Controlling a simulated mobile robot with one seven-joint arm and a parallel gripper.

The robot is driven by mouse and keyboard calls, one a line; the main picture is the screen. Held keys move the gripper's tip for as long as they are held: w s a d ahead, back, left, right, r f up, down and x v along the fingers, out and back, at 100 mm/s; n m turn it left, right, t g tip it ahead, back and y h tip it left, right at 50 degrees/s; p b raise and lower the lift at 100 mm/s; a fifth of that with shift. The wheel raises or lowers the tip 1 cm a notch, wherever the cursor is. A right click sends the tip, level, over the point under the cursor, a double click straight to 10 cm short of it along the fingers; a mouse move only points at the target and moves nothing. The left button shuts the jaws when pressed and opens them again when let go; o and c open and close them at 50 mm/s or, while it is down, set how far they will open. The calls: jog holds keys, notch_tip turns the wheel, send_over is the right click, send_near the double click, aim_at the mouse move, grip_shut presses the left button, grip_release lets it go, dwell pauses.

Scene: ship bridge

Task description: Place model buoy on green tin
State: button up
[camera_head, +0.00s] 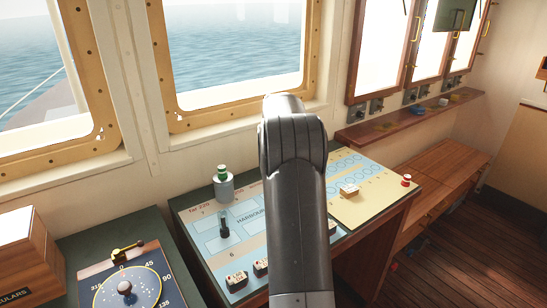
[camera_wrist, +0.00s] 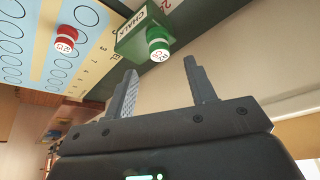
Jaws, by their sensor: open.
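In the wrist view a green and white model buoy (camera_wrist: 159,45) appears to stand on a green tin (camera_wrist: 130,43) labelled CHALK. My gripper (camera_wrist: 160,80) is open and empty. Its two fingers point toward the buoy, with the buoy just beyond the fingertips and a visible gap between. In the head view my arm hides the gripper, and I cannot make out the green tin there.
A red and white buoy (camera_wrist: 66,38) stands on the chart board, and one shows at the right in the head view (camera_head: 406,180). A grey cylinder (camera_head: 223,188) with a green and white piece on top stands at the back left. Small blocks (camera_head: 237,280) lie in front.

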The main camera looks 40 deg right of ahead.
jog(key=s+a+r+n, duration=0.1)
jog(key=s+a+r, duration=0.7)
jog(key=a+r, duration=0.45)
jog(key=s+a+r+n+y, duration=0.1)
jog(key=s+a+r+n, duration=0.1)
jog(key=s+a, duration=0.95)
jog(key=s+a+f+n, duration=0.1)
jog(key=s+a+f, duration=0.1)
jog(key=s+a, duration=0.3)
jog(key=s+a+f+n+t+y, duration=0.1)
jog(key=s+a+f, duration=0.2)
jog(key=s, duration=0.5)
jog(key=s+a+f+n, duration=0.1)
jog(key=s+a+f, duration=0.2)
jog(key=s+a, duration=0.3)
jog(key=shift+s+a+f, duration=0.2)
jog(key=shift+s+a, duration=0.1)
jog(key=shift+s, duration=0.55)
